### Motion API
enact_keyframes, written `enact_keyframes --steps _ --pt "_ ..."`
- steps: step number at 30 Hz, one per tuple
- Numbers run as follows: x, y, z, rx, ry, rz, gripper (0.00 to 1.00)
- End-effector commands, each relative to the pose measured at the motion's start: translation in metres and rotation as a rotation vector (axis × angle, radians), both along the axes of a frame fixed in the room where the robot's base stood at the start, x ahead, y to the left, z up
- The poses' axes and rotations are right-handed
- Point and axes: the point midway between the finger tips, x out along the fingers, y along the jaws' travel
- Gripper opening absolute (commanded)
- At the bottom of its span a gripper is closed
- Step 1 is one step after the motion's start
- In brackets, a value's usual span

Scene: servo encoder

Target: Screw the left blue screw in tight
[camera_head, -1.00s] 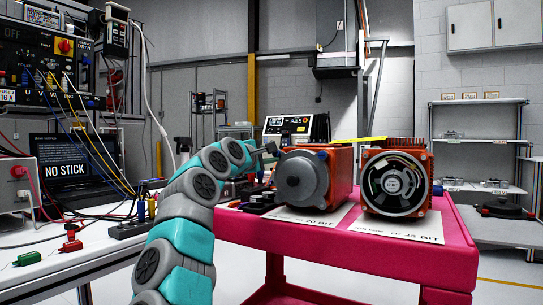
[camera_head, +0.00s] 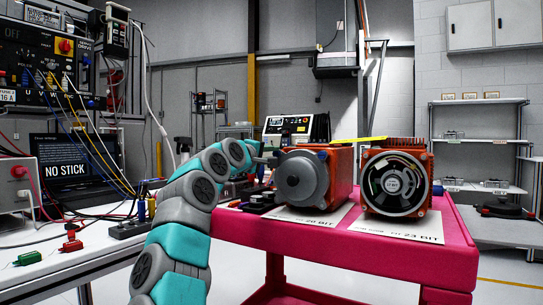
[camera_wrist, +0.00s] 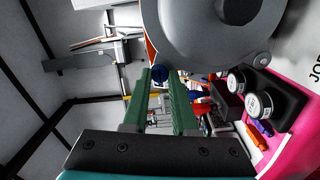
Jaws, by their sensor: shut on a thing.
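The left motor (camera_head: 340,170) is orange with a round grey encoder cover (camera_head: 301,178) facing me, on the pink cart. In the wrist view, the grey cover (camera_wrist: 215,30) fills the top. The left blue screw (camera_wrist: 159,75) sits at the cover's edge, between the tips of my two green fingers. My gripper (camera_wrist: 160,80) is shut on this screw. In the head view, my gripper (camera_head: 270,157) reaches the cover's upper left edge, and the left screw is not clearly visible there. Another blue screw (camera_head: 323,155) shows at the cover's upper right.
A second orange motor (camera_head: 396,183) with an open round face stands to the right on the pink cart (camera_head: 370,255). Small dark parts (camera_wrist: 262,100) and coloured pieces lie left of the left motor.

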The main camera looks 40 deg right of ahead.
Motion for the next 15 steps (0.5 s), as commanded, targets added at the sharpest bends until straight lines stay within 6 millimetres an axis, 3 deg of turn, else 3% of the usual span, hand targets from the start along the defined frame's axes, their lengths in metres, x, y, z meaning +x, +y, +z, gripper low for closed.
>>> enact_keyframes --steps 7,8,15 --pt "-0.0002 -0.0005 -0.0024 0.003 0.004 -0.002 0.00" --pt "-0.0003 -0.0006 -0.0025 0.003 0.004 -0.002 0.29" --pt "-0.0001 -0.0003 -0.0013 0.002 0.002 -0.002 0.56"
